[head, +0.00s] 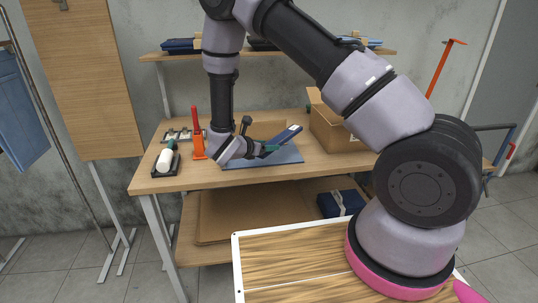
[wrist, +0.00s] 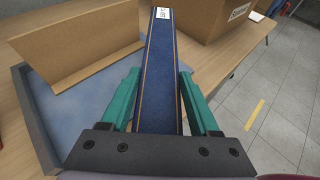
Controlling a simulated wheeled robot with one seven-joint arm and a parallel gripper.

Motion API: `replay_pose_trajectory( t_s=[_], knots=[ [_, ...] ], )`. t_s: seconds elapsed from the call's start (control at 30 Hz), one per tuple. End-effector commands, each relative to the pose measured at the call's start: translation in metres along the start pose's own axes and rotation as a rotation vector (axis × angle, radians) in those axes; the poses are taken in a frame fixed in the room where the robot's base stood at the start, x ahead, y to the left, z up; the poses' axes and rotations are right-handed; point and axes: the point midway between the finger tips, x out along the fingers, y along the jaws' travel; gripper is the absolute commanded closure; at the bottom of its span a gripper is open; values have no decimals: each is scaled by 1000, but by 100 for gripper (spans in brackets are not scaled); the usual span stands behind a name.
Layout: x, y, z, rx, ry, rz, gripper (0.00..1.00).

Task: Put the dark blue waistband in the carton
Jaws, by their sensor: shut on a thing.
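The dark blue waistband (wrist: 160,85) has thin orange edge lines and a white label at its far end. My gripper (wrist: 163,100), with green fingers, is shut on it. The waistband sticks out forward from between the fingers. In the head view the waistband (head: 281,140) is tilted up over a blue sheet, with my gripper (head: 268,149) at its lower end. The open carton (head: 333,130) stands on the table to the right, and its printed side also shows in the wrist view (wrist: 215,20). The inside of the carton is hidden.
The wooden table (head: 150,184) also holds a blue sheet (head: 285,157), an orange tool (head: 197,140) and a white roll (head: 165,160) on the left. A folded cardboard piece (wrist: 85,50) stands left of the waistband. A shelf (head: 290,53) hangs above.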

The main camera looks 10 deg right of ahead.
Motion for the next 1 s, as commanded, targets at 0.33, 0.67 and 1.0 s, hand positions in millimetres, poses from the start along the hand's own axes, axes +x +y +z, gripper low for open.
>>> replay_pose_trajectory(
  t_s=[0.33,0.67,1.0],
  knots=[
    [17,-1,-38,0,0,-3,96],
    [30,-1,-71,1,0,-1,96],
    [31,0,-73,1,1,-1,19]
  ],
)
